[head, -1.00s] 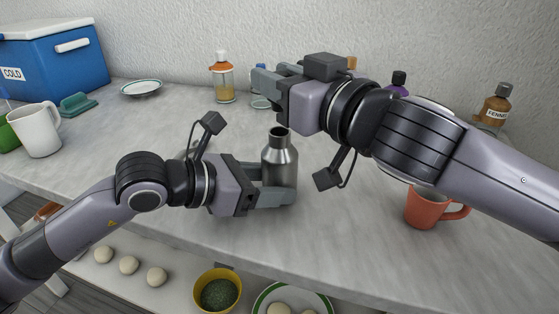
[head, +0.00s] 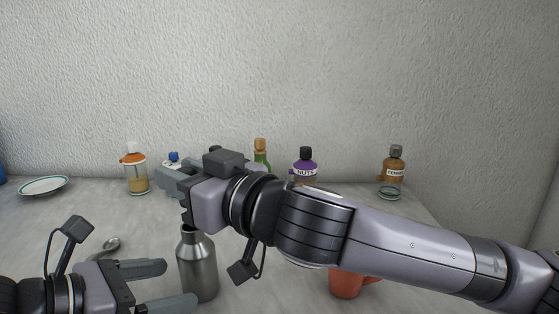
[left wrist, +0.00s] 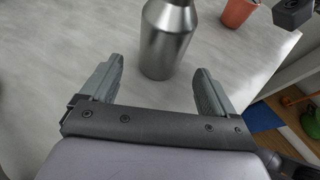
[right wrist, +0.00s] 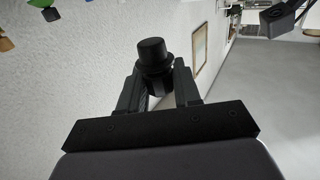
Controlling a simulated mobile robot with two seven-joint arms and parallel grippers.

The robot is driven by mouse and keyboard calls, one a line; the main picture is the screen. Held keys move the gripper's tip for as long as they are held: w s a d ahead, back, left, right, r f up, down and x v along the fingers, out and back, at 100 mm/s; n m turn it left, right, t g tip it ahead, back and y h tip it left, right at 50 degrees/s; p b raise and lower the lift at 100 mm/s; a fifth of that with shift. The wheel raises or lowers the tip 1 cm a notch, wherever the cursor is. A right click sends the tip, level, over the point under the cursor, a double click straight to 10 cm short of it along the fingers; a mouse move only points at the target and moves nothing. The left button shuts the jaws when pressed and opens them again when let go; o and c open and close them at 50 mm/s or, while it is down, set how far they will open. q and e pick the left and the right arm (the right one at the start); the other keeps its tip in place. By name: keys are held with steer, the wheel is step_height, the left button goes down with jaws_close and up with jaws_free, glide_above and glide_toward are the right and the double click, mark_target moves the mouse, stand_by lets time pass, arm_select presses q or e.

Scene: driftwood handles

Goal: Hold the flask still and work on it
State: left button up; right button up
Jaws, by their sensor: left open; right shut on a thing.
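The steel flask (head: 198,268) stands upright on the counter with a dark open mouth; it also shows in the left wrist view (left wrist: 167,42). My left gripper (head: 180,283) is open, with its fingers pointing at the flask from the left. In the left wrist view the flask's base is at the mouth of the open jaws (left wrist: 160,70), with a gap to both fingers. My right gripper (head: 172,178) is raised above and behind the flask. In the right wrist view it is shut on a black cap (right wrist: 152,55). The head view does not show the cap.
An orange mug (head: 348,286) stands to the right, partly behind my right arm. Along the wall are an orange-topped bottle (head: 136,172), a purple NUTS bottle (head: 304,172) and a brown-labelled bottle (head: 393,172). A plate (head: 43,186) and a spoon (head: 105,248) lie left.

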arm_select(q)
steer(key=v, duration=0.6)
steer(key=shift+s+a, duration=0.2)
steer(key=shift+a, duration=0.05)
steer(key=shift+s+a+r, duration=0.2)
steer(key=shift+s+r, duration=0.05)
steer(key=shift+s, duration=0.05)
steer(key=shift+s, duration=0.15)
arm_select(e)
steer(key=shift+s, duration=0.1)
